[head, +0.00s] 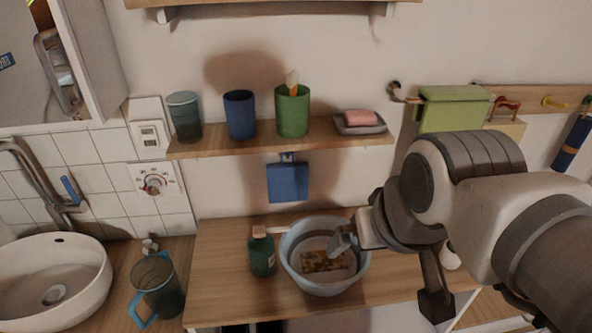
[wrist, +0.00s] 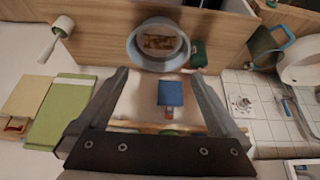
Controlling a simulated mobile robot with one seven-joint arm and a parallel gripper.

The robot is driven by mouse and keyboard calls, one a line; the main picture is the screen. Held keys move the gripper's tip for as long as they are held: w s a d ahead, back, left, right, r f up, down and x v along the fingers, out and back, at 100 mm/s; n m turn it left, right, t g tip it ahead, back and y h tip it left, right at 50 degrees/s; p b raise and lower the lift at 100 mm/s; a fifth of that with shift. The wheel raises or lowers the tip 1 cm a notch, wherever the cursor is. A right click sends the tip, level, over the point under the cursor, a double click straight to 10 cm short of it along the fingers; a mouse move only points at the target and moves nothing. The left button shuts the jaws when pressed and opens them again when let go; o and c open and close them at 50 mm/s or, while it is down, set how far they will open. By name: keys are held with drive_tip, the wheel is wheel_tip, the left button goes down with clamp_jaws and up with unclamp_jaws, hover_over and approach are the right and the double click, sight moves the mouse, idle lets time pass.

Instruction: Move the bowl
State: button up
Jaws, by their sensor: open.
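A light blue-grey bowl (head: 318,287) stands upright on the wooden counter and has a brown patterned patch inside (head: 325,261). The bowl also shows at the top middle of the wrist view (wrist: 160,63). My gripper (head: 343,238) is over the bowl's right part in the head view. In the wrist view my gripper (wrist: 158,76) is open and empty, its two fingers spread wide with the bowl beyond the tips. I cannot tell whether a finger touches the rim.
A dark green bottle (head: 262,255) stands close left of the bowl. A glass pitcher (head: 157,288) and white sink (head: 60,281) are farther left. A shelf (head: 220,147) with cups (head: 292,111) and a soap dish (head: 360,127) hangs above. Counter left of the bottle is clear.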

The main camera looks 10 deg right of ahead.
drive_tip(key=shift+w, duration=0.25)
drive_tip(key=c, duration=0.5)
drive_tip(key=w+n, duration=0.1)
drive_tip(key=w, duration=0.1)
drive_tip(key=w+n+g, duration=0.1)
drive_tip(key=w+n, duration=0.1)
drive_tip(key=w+d+f+n+g+h+p, duration=0.1)
drive_tip(key=w+n, duration=0.1)
drive_tip(key=c, duration=0.9)
drive_tip(key=w+n, duration=0.1)
drive_tip(key=w+f+n, duration=0.1)
drive_tip(key=w+g, duration=0.1)
drive_tip(key=shift+w+d+f+n+h, duration=0.2)
drive_tip(key=shift+w+f+n+h, duration=0.05)
drive_tip(key=shift+f+n+h, duration=0.15)
clamp_jaws()
drive_tip(key=n+g+h, duration=0.1)
drive_tip(key=n+g, duration=0.2)
drive_tip(key=n, duration=0.7)
approach(358, 255)
drive_tip(key=a+f, duration=0.3)
drive_tip(key=f, duration=0.1)
drive_tip(key=shift+s, duration=0.25)
drive_tip(key=shift+d+p, duration=0.45)
drive_tip(key=shift+d, duration=1.6)
